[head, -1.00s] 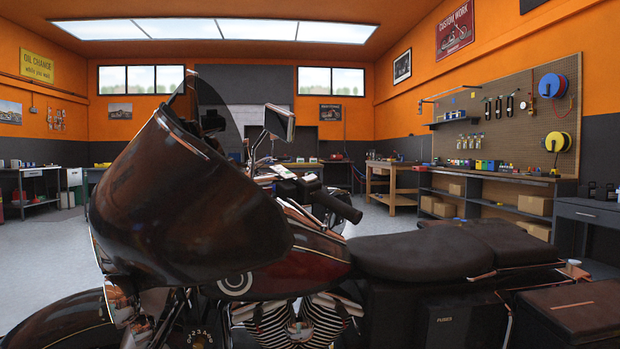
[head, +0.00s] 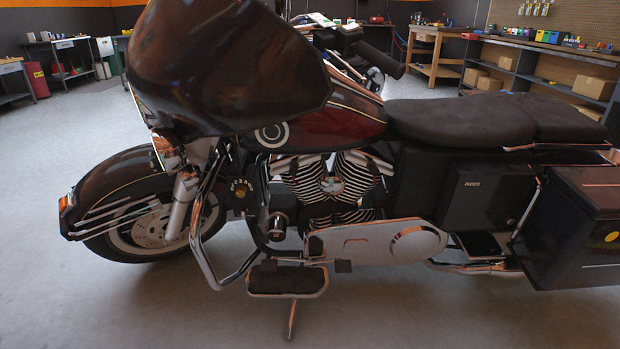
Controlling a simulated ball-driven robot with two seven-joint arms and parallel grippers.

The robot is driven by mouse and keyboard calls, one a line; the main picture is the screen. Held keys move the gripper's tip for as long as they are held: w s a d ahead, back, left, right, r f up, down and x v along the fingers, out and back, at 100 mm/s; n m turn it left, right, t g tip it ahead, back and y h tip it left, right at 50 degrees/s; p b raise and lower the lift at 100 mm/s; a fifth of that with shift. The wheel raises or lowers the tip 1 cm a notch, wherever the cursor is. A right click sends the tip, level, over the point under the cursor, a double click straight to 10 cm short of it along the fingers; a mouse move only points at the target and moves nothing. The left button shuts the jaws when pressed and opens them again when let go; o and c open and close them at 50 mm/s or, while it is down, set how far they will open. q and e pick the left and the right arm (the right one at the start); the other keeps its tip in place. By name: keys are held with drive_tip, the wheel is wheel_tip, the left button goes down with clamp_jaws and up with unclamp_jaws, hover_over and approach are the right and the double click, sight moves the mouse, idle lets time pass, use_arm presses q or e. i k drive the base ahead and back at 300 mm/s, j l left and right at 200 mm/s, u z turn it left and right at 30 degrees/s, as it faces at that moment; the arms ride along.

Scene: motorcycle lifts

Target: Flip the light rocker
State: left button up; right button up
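I cannot make out a light rocker anywhere in the head view. Neither of my grippers shows in it. A large dark motorcycle (head: 330,135) fills the middle of the view, side-on, with its front wheel at the left. Its fairing (head: 225,70) hides part of the room behind it.
The grey floor (head: 150,310) is clear in front of the motorcycle, except for its footboard (head: 287,281) and side stand (head: 291,320). Behind stand a wooden workbench (head: 437,52), shelving with cardboard boxes (head: 590,82), and a red bin (head: 36,82) at the left.

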sight(354, 26)
drive_tip(key=i+l+u, duration=0.2)
drive_tip(key=i, duration=0.4)
drive_tip(key=i+l+u, duration=0.15)
drive_tip(key=i+l, duration=0.2)
drive_tip(key=i, duration=0.2)
drive_tip(key=i+l+u, duration=0.2)
drive_tip(key=i+l, duration=0.2)
drive_tip(key=i, duration=0.15)
